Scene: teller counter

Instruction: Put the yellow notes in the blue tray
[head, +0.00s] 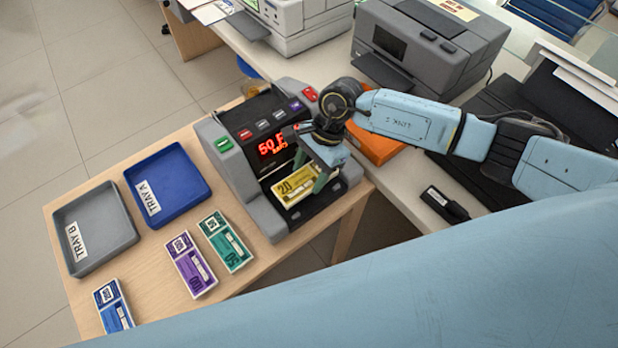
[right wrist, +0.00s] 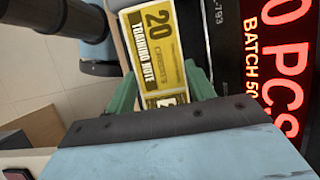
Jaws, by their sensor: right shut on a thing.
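The yellow notes (head: 298,184), a bundle marked 20, lie at the front of the note counting machine (head: 268,150). My right gripper (head: 318,178) is shut on the yellow notes there. In the right wrist view the notes (right wrist: 158,50) sit between the green fingers (right wrist: 162,92). The blue tray (head: 168,186), labelled Tray A, is empty and lies left of the machine on the wooden table. My left gripper is not in view.
A grey tray (head: 95,228), labelled Tray B, stands empty left of the blue tray. Green notes (head: 225,241), purple notes (head: 191,264) and blue notes (head: 113,306) lie in front of the trays. An orange thing (head: 377,146) and a small black device (head: 444,204) lie right of the machine.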

